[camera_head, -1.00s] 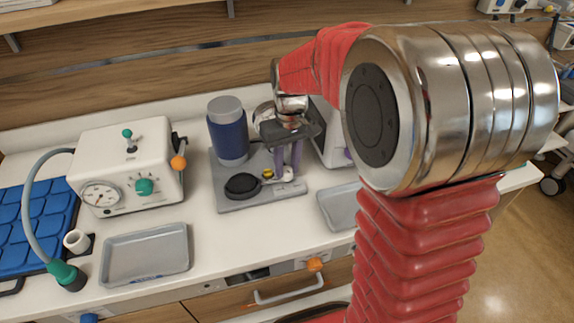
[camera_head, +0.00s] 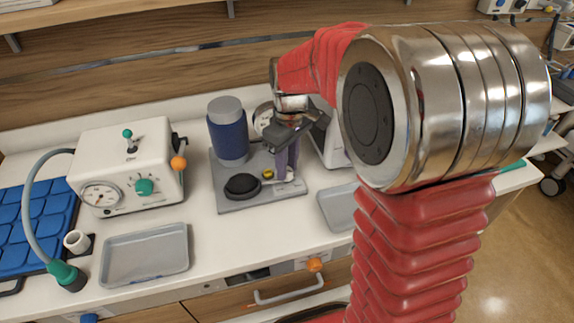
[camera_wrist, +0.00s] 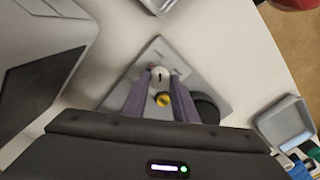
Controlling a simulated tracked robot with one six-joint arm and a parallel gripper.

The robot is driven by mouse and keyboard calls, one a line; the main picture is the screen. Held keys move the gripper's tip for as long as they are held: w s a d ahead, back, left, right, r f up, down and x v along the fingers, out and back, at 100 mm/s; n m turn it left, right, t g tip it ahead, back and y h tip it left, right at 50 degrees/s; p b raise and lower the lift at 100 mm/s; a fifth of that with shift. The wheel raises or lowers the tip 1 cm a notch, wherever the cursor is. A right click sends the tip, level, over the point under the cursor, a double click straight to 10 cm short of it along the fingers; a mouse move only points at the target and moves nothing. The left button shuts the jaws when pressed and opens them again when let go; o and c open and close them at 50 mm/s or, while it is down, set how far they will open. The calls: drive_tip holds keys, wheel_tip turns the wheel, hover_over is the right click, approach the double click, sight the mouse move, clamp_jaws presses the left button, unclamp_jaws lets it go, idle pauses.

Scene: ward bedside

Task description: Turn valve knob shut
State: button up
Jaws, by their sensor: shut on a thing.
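My gripper (camera_head: 286,170) reaches down onto a grey base plate (camera_head: 236,203) on the counter. Its two purple fingers are closed around a small white valve knob with a dark mark (camera_wrist: 158,74), seen between the fingertips in the wrist view. In the head view the fingers largely hide the knob. A small yellow part (camera_head: 268,174) sits beside it on the plate, and it also shows in the wrist view (camera_wrist: 163,99). I cannot read how far the knob is turned.
A blue canister with a grey lid (camera_head: 228,131) and a black round pad (camera_head: 242,186) are on the plate, close to my gripper. A white device with dials (camera_head: 126,165) stands left. Grey trays (camera_head: 145,254) lie in front and to the right.

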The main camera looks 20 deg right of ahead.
sight(288, 168)
drive_tip(key=o, duration=1)
drive_tip(key=shift+o, duration=0.2)
wheel_tip(288, 168, up, 14)
drive_tip(key=shift+w+d+f, duration=0.15)
drive_tip(key=shift+w+d, duration=0.05)
drive_tip(key=shift+d, duration=0.05)
